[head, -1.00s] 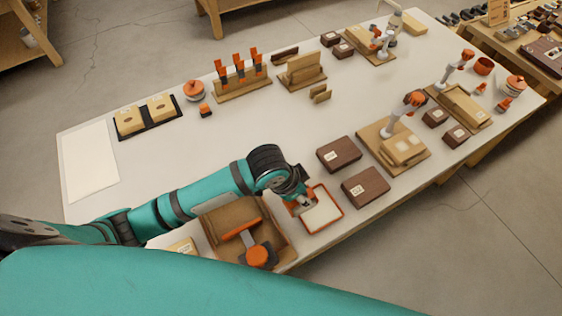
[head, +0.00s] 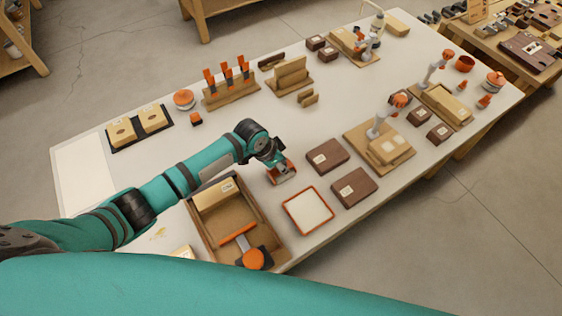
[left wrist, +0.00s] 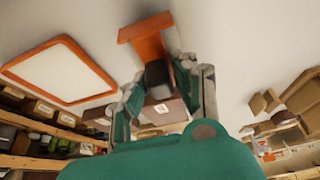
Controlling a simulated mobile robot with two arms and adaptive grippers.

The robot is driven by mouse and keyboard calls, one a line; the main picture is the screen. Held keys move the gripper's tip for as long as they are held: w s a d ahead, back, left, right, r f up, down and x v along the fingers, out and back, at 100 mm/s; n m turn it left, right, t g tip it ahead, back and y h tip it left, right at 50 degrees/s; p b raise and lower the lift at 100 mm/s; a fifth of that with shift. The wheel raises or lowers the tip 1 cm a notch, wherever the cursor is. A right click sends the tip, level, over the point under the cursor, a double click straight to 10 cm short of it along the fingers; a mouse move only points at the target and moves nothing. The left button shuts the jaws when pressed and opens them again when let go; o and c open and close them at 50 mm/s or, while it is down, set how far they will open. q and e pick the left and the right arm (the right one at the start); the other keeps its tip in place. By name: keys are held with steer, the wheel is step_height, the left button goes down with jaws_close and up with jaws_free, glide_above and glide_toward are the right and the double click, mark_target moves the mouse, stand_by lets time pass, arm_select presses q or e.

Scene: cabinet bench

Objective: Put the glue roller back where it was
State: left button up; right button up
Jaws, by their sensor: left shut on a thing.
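My left gripper (head: 276,164) is shut on an orange tool with a dark handle, which I take to be the glue roller (head: 284,175). In the left wrist view, the gripper fingers (left wrist: 186,82) close around the dark handle, and the roller's wide orange head (left wrist: 146,36) points away from me. The roller is over the white table, just behind the orange-rimmed white tray (head: 286,212) and apart from it. I cannot tell whether it touches the table. My right gripper is not in view.
An open wooden box (head: 203,239) with an orange-and-grey tool (head: 239,235) inside stands left of the tray. Dark brown boxes (head: 327,156) lie to the right. Table centre-left is clear.

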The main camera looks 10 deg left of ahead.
arm_select(q)
steer(key=shift+f, duration=0.1)
steer(key=o, duration=1)
steer(key=b+v, duration=0.1)
steer(key=v, duration=1.1)
steer(key=shift+w+d, duration=0.1)
